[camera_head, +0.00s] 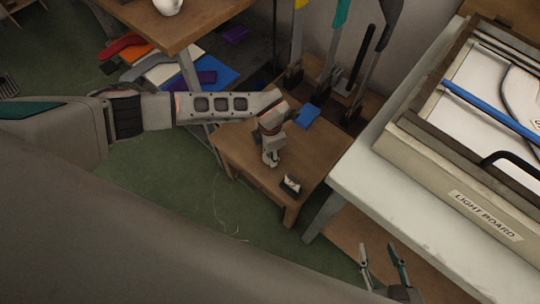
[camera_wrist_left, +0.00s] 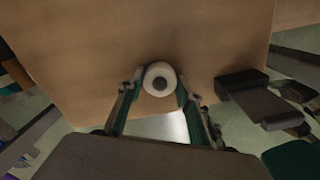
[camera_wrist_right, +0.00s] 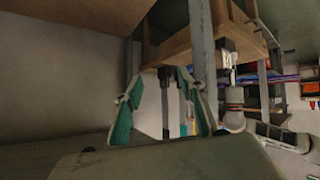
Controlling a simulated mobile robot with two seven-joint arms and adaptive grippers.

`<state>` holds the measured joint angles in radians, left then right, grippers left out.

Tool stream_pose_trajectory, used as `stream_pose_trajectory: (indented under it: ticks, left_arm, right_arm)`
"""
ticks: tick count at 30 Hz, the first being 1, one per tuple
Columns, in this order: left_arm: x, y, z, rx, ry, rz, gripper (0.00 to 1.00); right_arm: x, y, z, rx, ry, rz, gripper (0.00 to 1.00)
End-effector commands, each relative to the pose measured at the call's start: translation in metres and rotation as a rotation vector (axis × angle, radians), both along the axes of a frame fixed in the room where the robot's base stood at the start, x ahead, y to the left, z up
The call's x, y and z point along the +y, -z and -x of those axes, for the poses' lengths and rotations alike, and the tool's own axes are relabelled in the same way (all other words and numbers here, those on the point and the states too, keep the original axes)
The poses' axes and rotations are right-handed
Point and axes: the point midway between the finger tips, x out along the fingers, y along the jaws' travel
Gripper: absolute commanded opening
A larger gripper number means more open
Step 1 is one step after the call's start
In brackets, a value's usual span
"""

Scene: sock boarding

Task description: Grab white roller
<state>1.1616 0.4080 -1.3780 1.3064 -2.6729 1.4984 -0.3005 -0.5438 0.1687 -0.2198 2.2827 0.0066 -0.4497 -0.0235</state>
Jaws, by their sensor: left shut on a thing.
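The white roller (camera_wrist_left: 159,78) shows end-on in the left wrist view, a round white piece with a dark centre. My left gripper (camera_wrist_left: 160,88) is shut on it, one finger on each side, over the small brown table. In the head view my left gripper (camera_head: 270,158) points down at the middle of that table (camera_head: 240,150); the roller is hard to make out there. My right gripper (camera_head: 383,252) is open and empty at the lower right, beside the white bench. Its spread fingers also show in the right wrist view (camera_wrist_right: 183,80).
A small black and white object (camera_head: 291,185) lies near the table's front corner. A blue item (camera_head: 306,115) lies behind my left gripper. The light board (camera_head: 480,215) rests on the white bench (camera_head: 385,205) at the right. Upright tools (camera_head: 340,55) stand behind the table.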

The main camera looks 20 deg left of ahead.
Motion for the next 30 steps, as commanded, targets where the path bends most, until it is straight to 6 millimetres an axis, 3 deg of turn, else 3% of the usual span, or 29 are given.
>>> stream_pose_trajectory:
  ticks: [4, 8, 16, 21, 30]
  left_arm:
    - [0.000, -0.002, 0.000, 0.000, 0.000, -0.001, 0.12]
    - [0.000, -0.019, -0.003, -0.006, 0.001, -0.001, 0.12]
    - [0.001, -0.089, -0.006, -0.017, 0.001, -0.001, 0.12]
    - [0.000, -0.135, -0.004, -0.013, 0.000, -0.001, 0.12]
    - [0.000, -0.187, -0.001, -0.004, 0.000, -0.001, 0.12]
  right_arm:
    - [0.000, 0.001, 0.003, 0.005, -0.001, 0.001, 0.40]
    - [0.000, -0.006, -0.001, -0.008, -0.001, 0.002, 0.40]
    - [-0.006, -0.021, -0.011, -0.035, 0.006, 0.016, 0.40]
    - [-0.011, -0.019, -0.006, -0.022, 0.017, 0.023, 0.40]
    - [-0.018, -0.009, 0.005, 0.012, 0.034, 0.034, 0.40]
